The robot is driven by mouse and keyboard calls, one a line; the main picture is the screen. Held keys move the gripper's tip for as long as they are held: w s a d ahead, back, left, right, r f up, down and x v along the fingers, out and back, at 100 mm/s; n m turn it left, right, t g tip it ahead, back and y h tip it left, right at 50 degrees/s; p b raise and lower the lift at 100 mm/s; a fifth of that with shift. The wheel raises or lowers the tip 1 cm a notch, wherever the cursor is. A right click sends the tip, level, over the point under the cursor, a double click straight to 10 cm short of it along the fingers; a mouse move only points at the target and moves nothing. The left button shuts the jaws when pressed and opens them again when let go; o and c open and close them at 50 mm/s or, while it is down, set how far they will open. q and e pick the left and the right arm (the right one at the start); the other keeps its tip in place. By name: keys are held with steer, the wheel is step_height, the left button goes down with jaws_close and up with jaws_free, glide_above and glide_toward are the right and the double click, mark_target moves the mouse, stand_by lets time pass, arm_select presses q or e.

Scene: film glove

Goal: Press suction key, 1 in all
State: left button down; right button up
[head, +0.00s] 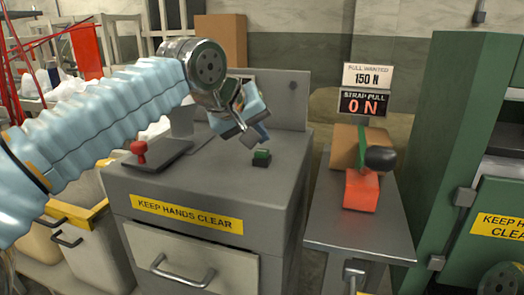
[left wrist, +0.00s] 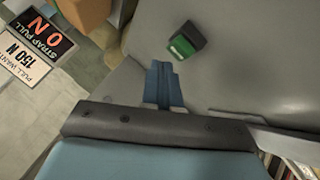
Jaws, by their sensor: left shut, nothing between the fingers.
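A small green key (head: 261,154) on a dark base stands on top of the grey cabinet (head: 215,185). I cannot read any label on it. The green key (left wrist: 183,45) also shows in the left wrist view, beyond the fingertips. My left gripper (head: 252,140) is shut and empty, just above and to the left of the key, apart from it. Its blue shut fingers (left wrist: 161,68) point towards the key in the left wrist view. My right gripper is not in view.
A red knob (head: 138,150) on a dark plate stands left on the cabinet top. At the right, a side table (head: 345,235) bears a cardboard box and a red block with a black knob. Signs (head: 364,103) read "150 N" and "0 N". A green cabinet (head: 462,120) stands far right.

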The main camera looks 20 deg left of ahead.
mark_target(258, 152)
arm_select(q)
steer(key=shift+f, duration=0.2)
steer(key=shift+f+b, duration=0.25)
steer(key=shift+b, duration=0.1)
steer(key=shift+f+b, duration=0.35)
steer(key=shift+f, duration=0.15)
stand_by(0.7)
steer(key=shift+r, duration=0.1)
steer(key=shift+r+p, duration=0.8)
steer(key=shift+p, duration=0.1)
step_height(258, 152, up, 5)
steer(key=p, duration=0.5)
steer(key=shift+r, duration=0.1)
stand_by(0.4)
